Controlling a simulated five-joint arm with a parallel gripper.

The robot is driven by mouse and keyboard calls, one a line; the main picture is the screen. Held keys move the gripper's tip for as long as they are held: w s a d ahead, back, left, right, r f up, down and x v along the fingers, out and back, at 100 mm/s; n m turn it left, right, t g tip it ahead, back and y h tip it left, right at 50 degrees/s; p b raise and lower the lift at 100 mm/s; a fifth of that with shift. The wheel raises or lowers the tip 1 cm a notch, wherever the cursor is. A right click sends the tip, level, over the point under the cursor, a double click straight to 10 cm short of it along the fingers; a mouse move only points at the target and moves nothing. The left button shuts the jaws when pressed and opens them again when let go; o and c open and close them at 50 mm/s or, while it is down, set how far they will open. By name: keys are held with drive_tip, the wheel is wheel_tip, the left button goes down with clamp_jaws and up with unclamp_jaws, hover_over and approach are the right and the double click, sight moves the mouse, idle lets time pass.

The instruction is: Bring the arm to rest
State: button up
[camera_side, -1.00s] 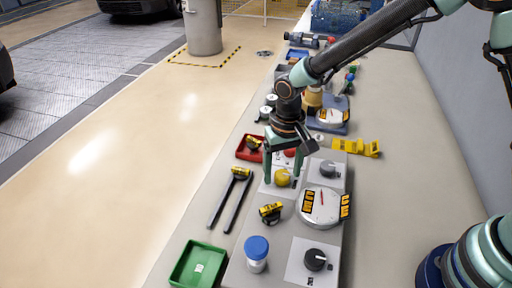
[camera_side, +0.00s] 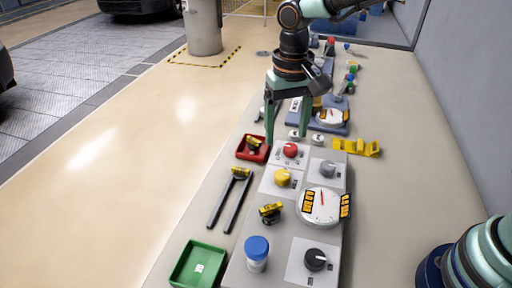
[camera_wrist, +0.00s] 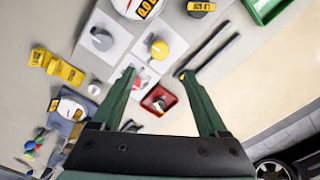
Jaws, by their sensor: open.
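My gripper (camera_side: 284,132) is open and empty above the far end of the control panel in the side view. Its two green fingers point down, with the red knob (camera_side: 290,151) and the red tray (camera_side: 252,148) near them. In the wrist view my gripper (camera_wrist: 165,92) has its fingers wide apart. The red tray (camera_wrist: 160,100) with a yellow-black item in it shows between the fingers, below them. The red knob is partly hidden by the left finger in that view.
On the panel are a yellow knob (camera_side: 282,178), grey knob (camera_side: 328,168), black knob (camera_side: 315,259), gauge (camera_side: 320,207) and blue-capped bottle (camera_side: 257,253). A green tray (camera_side: 199,265), dark fork-shaped tool (camera_side: 230,200) and yellow blocks (camera_side: 357,147) lie around. Free bench lies at right.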

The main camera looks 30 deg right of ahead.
drive_tip(key=shift+r, duration=0.15)
drive_tip(key=s+d+r+n+t, duration=0.1)
drive_tip(key=s+d+r+t, duration=0.1)
drive_tip(key=s+d, duration=0.3)
drive_tip(key=s+d+r+n+t, duration=0.1)
drive_tip(key=s+d+r+t, duration=0.2)
drive_tip(key=d, duration=0.9)
drive_tip(key=shift+s+r+t, duration=0.3)
drive_tip(key=shift+s+r, duration=0.9)
drive_tip(key=shift+r, duration=0.1)
